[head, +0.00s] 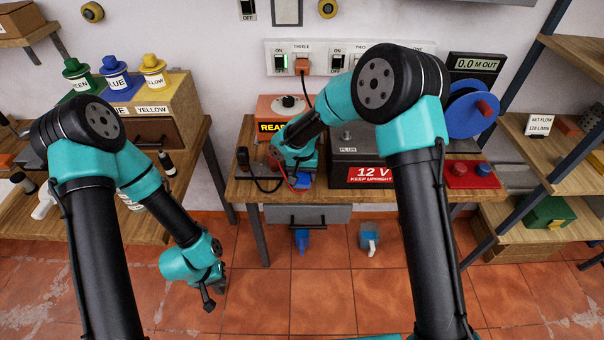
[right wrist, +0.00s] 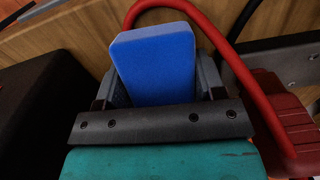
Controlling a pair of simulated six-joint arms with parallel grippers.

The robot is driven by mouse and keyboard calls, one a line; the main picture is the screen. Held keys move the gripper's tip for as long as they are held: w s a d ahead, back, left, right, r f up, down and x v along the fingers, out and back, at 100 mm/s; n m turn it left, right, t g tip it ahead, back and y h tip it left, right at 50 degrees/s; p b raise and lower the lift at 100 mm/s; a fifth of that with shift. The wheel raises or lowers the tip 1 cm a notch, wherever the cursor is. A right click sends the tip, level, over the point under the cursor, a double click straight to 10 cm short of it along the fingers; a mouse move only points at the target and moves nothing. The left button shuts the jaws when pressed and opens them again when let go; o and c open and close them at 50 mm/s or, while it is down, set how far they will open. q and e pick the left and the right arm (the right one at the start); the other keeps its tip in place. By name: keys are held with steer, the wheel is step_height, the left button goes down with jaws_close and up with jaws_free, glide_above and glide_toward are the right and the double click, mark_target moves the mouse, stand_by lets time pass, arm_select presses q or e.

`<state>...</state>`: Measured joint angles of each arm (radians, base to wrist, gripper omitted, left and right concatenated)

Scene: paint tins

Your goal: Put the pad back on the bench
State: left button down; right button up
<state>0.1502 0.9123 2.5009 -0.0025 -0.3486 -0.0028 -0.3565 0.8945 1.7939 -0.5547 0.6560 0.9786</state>
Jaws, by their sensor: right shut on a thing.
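The blue pad (right wrist: 155,60) stands between the two fingers of my right gripper (right wrist: 160,88) in the right wrist view, with its lower part hidden by the gripper. My right gripper is shut on it. In the head view this gripper (head: 297,176) is over the middle bench (head: 238,188), left of the 12 V battery, and a bit of blue pad shows there. I cannot tell whether the pad touches the bench top. My left gripper (head: 208,292) hangs low over the tiled floor, left of the bench; its jaws are too small to read.
A black battery (head: 345,148) with a 12 V label stands right of my right gripper. An orange charger (head: 272,108) stands behind. A red cable (right wrist: 262,105) loops around the pad and gripper. A red block with knobs (head: 470,175) is at the bench's right.

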steer(key=o, duration=1.1)
steer(key=r, duration=1.7)
steer(key=shift+s+r, duration=0.2)
steer(key=shift+f, duration=0.1)
